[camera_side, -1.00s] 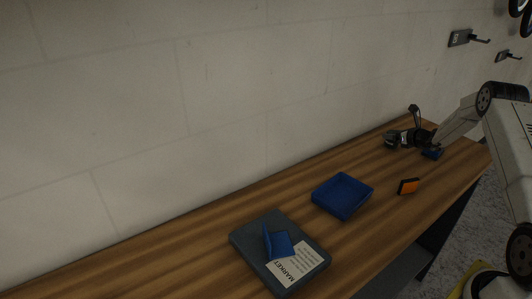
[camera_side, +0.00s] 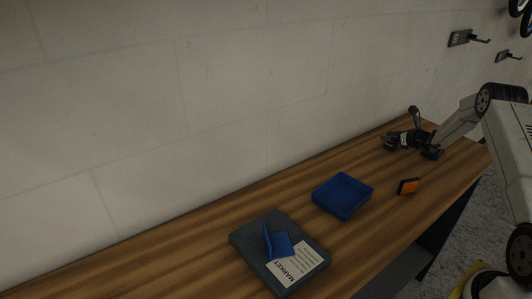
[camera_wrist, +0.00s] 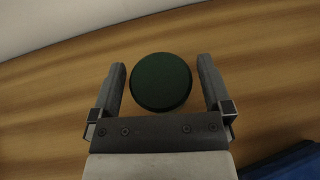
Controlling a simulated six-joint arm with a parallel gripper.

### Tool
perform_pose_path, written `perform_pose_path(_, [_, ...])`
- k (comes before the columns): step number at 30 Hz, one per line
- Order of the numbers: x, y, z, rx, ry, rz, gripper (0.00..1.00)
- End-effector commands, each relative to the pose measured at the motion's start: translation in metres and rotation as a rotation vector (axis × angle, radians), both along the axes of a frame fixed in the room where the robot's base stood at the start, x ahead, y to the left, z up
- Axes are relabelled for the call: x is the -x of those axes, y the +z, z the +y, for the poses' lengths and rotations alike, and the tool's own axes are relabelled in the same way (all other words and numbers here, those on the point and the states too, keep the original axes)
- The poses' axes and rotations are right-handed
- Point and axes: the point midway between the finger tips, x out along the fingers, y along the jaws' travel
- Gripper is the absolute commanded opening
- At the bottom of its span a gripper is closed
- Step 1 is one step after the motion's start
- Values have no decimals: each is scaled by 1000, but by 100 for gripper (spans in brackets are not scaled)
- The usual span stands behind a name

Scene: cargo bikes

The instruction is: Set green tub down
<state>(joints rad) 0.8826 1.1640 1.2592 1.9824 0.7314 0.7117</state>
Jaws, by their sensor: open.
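The green tub (camera_wrist: 160,82) shows from above in the wrist view as a dark green round top, over the wooden table. My gripper (camera_wrist: 161,63) is open, with one finger on each side of the tub and a visible gap at both sides. In the side view my gripper (camera_side: 396,142) is low over the far right end of the table, near the wall. The tub is too small and dark there to make out clearly, so I cannot tell its exact height.
An orange block (camera_side: 409,186), a blue tray (camera_side: 343,209) and a grey board (camera_side: 252,244) with a blue piece and MARKET label lie on the table (camera_side: 180,262).

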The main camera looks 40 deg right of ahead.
Motion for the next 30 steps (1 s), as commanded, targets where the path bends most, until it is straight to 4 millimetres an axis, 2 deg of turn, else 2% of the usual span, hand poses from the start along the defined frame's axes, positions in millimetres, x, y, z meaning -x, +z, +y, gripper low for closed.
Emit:
perform_pose_path(11, [23, 11, 3, 0, -2, -1, 100])
perform_pose_path(30, [96, 41, 14, 1, -2, -1, 100])
